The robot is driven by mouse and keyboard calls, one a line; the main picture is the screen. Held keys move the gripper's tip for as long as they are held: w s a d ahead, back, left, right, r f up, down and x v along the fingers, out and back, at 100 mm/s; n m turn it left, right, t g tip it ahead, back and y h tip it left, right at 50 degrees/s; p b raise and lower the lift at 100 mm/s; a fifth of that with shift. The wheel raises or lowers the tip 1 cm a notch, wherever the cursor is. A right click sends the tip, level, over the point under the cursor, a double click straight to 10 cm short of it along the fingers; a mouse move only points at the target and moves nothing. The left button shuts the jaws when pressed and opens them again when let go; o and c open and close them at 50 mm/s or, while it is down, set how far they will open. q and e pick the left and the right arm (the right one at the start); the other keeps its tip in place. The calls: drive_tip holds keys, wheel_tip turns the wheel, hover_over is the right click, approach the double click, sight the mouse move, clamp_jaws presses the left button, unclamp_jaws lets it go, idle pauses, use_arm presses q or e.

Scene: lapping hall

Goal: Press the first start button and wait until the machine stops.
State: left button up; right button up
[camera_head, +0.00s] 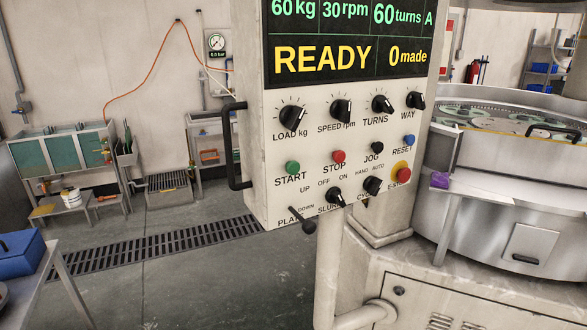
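The control panel (262,150) of a machine stands in the middle of the head view. Its green START button (292,167) is at the left of the button row. A red STOP button (338,156) is to its right. The display (345,45) reads 60 kg, 30 rpm, 60 turns, A, READY and 0 made. The machine (490,180) with its round table (500,122) is on the right, partly behind the panel. Neither of my grippers is in view.
The panel has a black side handle (236,147), several knobs, a JOG button (377,147), a blue RESET button (409,140) and a red emergency stop (401,171). A table with a blue box (22,253) is at the lower left. The floor (215,280) before the panel is clear.

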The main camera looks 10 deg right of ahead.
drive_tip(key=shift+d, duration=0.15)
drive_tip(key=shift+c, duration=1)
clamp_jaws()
